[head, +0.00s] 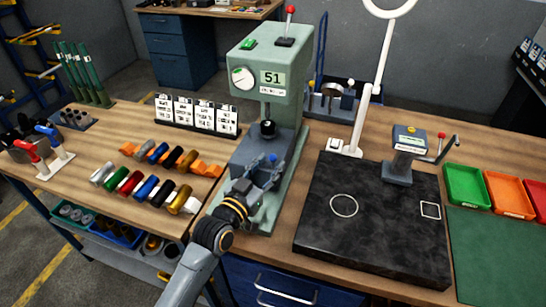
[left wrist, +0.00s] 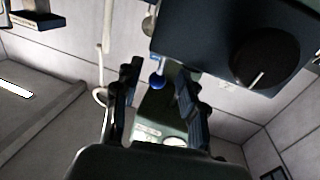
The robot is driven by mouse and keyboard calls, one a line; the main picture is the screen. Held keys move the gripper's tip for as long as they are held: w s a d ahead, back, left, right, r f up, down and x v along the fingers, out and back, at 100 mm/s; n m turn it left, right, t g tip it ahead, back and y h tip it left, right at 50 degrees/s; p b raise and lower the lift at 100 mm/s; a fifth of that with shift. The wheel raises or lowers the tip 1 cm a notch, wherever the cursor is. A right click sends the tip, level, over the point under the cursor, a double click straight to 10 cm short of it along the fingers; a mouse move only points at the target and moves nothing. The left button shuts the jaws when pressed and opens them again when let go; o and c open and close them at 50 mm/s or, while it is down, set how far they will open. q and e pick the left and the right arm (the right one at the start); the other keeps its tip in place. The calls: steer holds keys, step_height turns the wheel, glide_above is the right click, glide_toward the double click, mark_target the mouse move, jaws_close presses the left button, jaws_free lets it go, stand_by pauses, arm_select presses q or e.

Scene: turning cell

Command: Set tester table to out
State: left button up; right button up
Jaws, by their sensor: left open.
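The tester (head: 275,52) is a pale green bench machine with a display reading 51, a round dial and a red-knobbed lever on top. A dark round part (head: 268,129) sits below its head. My left gripper (head: 266,166) is at the front of the tester, low over its base. In the left wrist view the gripper (left wrist: 157,85) is open, its two dark fingers apart. A small blue ball knob (left wrist: 157,82) on a pale stem shows between them; I cannot tell whether they touch it. The gripper hides much of the tester's table in the head view.

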arm_select(q)
steer(key=shift+x, duration=1.25)
jaws_close()
